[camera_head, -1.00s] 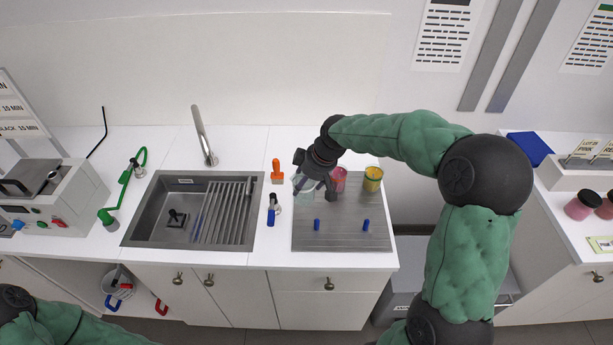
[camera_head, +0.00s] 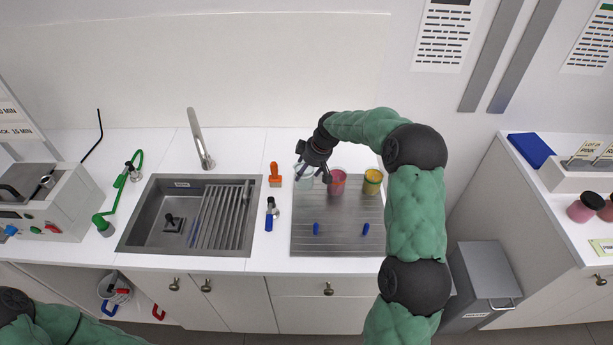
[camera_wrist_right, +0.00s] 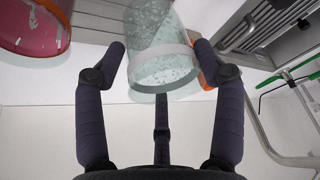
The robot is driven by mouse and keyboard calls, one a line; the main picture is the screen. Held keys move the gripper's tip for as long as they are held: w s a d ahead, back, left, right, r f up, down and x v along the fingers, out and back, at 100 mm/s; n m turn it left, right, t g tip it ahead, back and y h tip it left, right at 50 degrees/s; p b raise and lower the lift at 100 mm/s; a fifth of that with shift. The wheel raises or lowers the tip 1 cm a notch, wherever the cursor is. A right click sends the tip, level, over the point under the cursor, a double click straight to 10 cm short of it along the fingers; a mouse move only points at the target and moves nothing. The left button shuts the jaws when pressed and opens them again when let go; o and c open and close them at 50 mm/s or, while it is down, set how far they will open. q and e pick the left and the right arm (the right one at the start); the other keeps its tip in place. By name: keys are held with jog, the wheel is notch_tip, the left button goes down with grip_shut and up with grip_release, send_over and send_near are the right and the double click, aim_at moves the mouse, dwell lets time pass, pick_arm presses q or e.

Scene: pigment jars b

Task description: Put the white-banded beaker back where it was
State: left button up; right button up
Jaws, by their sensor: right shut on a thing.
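The white-banded beaker (camera_wrist_right: 163,70) is clear glass with a white band round its rim and pale speckles on it. In the wrist view it sits between the fingers of my right gripper (camera_wrist_right: 165,78), which is shut on it. In the head view the beaker (camera_head: 302,172) is at the back left corner of the ribbed metal drainboard (camera_head: 335,242), partly hidden by my right gripper (camera_head: 313,177). I cannot tell whether its base touches the board. My left gripper is out of view; only part of my left arm shows at the lower left.
A red-pink beaker (camera_head: 337,184) and a yellow-green banded beaker (camera_head: 372,181) stand right of the gripper. Two blue pegs (camera_head: 316,229) are at the board's front. An orange-handled tool (camera_head: 275,174) is close on the left, before the sink (camera_head: 150,245).

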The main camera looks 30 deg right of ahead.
jog(key=shift+w+d+f, duration=0.25)
jog(key=shift+w+f, duration=0.15)
jog(key=shift+f, duration=0.2)
jog(key=shift+w+f, duration=0.1)
jog(key=shift+f, duration=1.5)
jog(key=shift+b, duration=0.3)
jog(key=o, duration=1.3)
jog(key=shift+f, duration=0.15)
jog(key=shift+o, duration=0.2)
jog(key=shift+d+r, duration=0.1)
jog(key=shift+r, duration=0.35)
jog(key=p+v, duration=0.1)
jog(key=v, duration=1)
jog(key=shift+r, duration=0.2)
